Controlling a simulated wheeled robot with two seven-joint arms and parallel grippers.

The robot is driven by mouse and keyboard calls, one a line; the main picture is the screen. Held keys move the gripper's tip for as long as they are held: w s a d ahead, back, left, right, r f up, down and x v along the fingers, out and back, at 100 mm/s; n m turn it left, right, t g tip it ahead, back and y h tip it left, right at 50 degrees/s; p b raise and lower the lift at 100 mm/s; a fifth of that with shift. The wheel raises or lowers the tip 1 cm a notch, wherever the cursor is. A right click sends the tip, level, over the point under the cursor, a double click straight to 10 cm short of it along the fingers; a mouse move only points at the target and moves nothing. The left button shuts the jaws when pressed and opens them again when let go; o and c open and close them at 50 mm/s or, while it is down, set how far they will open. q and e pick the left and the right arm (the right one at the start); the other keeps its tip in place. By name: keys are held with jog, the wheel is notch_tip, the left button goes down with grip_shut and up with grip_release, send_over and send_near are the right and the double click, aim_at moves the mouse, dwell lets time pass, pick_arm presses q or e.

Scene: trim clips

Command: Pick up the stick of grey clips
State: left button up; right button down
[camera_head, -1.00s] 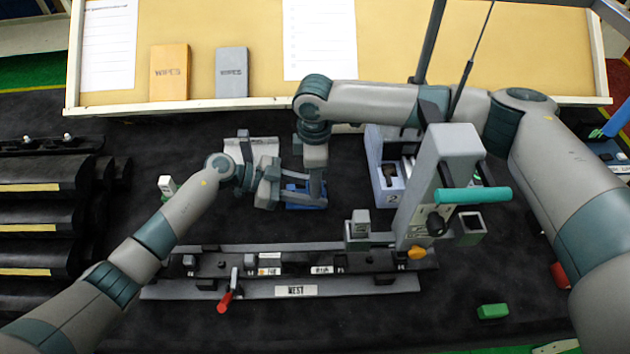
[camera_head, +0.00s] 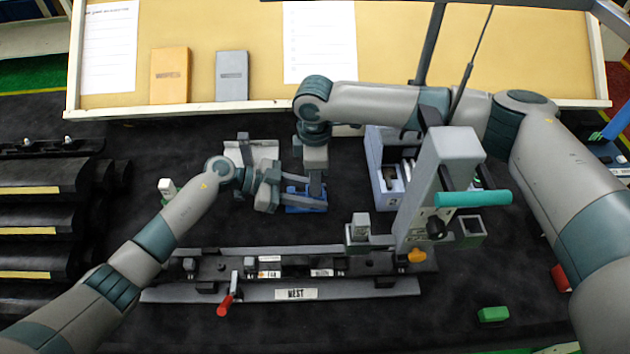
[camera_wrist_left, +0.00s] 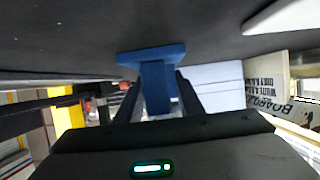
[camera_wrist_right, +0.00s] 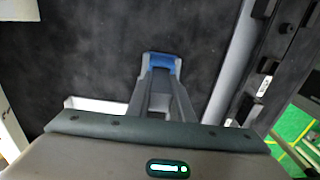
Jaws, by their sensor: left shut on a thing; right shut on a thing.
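A blue block-like piece (camera_head: 306,203) is at the table's middle, between my two grippers. In the left wrist view it is a blue T-shaped piece (camera_wrist_left: 157,85) between the fingers of my left gripper (camera_head: 275,190), which is shut on it. My right gripper (camera_head: 316,188) reaches down from above and is shut on the same blue piece, whose end (camera_wrist_right: 160,62) shows at its fingertips. I cannot make out a stick of grey clips for certain. A pale bin (camera_head: 384,196) to the right holds some light pieces, partly hidden by my right arm.
A long dark fixture (camera_head: 215,290) with a red-handled lever (camera_head: 226,302) lies in front. A grey press with a teal handle (camera_head: 473,198) stands at its right end. A green block (camera_head: 493,313) lies front right. Black trays (camera_head: 40,205) fill the left side.

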aim_at(292, 190)
notch_tip(292, 190, up, 10)
jog(key=shift+f, duration=0.15)
dwell(0.3)
pick_arm(q)
jog(key=o, duration=1.2)
jog(key=shift+c, duration=0.2)
jog(key=v, duration=0.7)
jog(key=shift+a, duration=0.15)
jog(key=shift+a+r, duration=0.1)
